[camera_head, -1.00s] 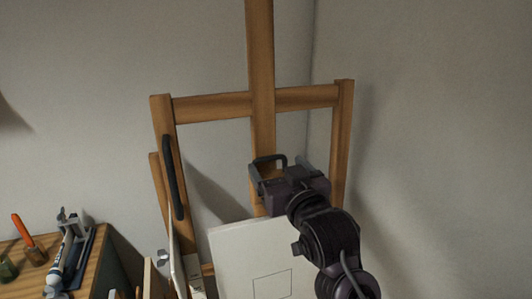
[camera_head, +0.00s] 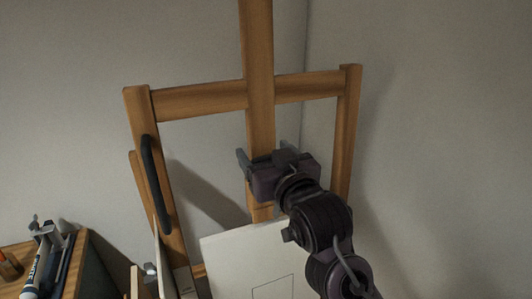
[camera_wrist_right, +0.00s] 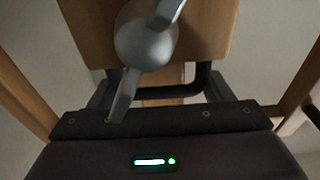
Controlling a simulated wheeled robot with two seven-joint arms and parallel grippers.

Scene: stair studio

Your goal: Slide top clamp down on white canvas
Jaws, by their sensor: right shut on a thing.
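The white canvas (camera_head: 225,262) stands on the wooden easel, with its top edge just below my right gripper. My right gripper (camera_head: 267,157) is at the easel's central post (camera_head: 258,60), above the canvas. In the right wrist view the gripper (camera_wrist_right: 158,92) is shut on the top clamp, whose wooden block (camera_wrist_right: 88,30) and grey metal wing knob (camera_wrist_right: 146,45) are directly in front of it. In the head view the gripper hides most of the clamp. Where the fingers touch it is hard to make out. My left gripper is not in view.
The easel's crossbar (camera_head: 200,98) runs above the gripper, between two side posts (camera_head: 347,130). A dark curved handle (camera_head: 155,185) is on the left post. A wooden cabinet (camera_head: 72,272) with art tools stands at lower left. Bare walls are close behind.

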